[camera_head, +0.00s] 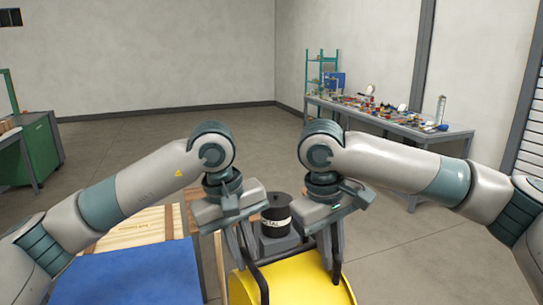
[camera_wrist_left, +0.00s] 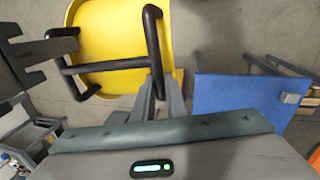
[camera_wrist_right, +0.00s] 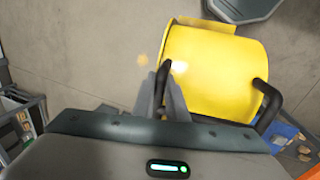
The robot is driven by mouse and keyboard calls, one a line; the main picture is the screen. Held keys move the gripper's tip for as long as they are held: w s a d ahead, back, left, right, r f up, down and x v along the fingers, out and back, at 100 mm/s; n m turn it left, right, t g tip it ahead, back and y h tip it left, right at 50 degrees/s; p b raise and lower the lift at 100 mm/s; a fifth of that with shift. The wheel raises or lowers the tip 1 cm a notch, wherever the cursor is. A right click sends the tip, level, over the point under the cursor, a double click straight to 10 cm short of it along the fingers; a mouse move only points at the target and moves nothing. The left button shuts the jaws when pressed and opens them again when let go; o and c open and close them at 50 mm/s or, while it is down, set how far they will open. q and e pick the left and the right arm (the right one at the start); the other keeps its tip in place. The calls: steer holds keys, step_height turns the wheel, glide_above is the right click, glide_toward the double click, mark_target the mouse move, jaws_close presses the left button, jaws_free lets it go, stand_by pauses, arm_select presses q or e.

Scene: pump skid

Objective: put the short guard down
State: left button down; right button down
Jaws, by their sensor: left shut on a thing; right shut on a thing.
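The short guard (camera_head: 305,285) is a yellow curved cover with black bar handles, low in front of me in the head view. It also shows in the left wrist view (camera_wrist_left: 112,42) and the right wrist view (camera_wrist_right: 212,72). My left gripper (camera_head: 243,250) is shut on the handle at its left side. My right gripper (camera_head: 331,250) is shut on the handle at its right side. Bare floor shows around the guard in both wrist views. Its lower edge is cut off in the head view, so I cannot tell whether it touches anything below.
A blue-topped surface (camera_head: 130,278) lies at the left, with wooden boards (camera_head: 135,228) behind it. A black labelled can (camera_head: 276,216) stands just beyond the guard. A cluttered workbench (camera_head: 390,117) stands at the back right. Open floor lies between.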

arm_select(q)
steer(key=shift+w+a+r, duration=0.1)
steer(key=shift+w+r, duration=0.05)
steer(key=shift+w, duration=0.05)
arm_select(e)
steer(key=shift+w+d+r, duration=0.1)
steer(key=shift+w+r, duration=0.05)
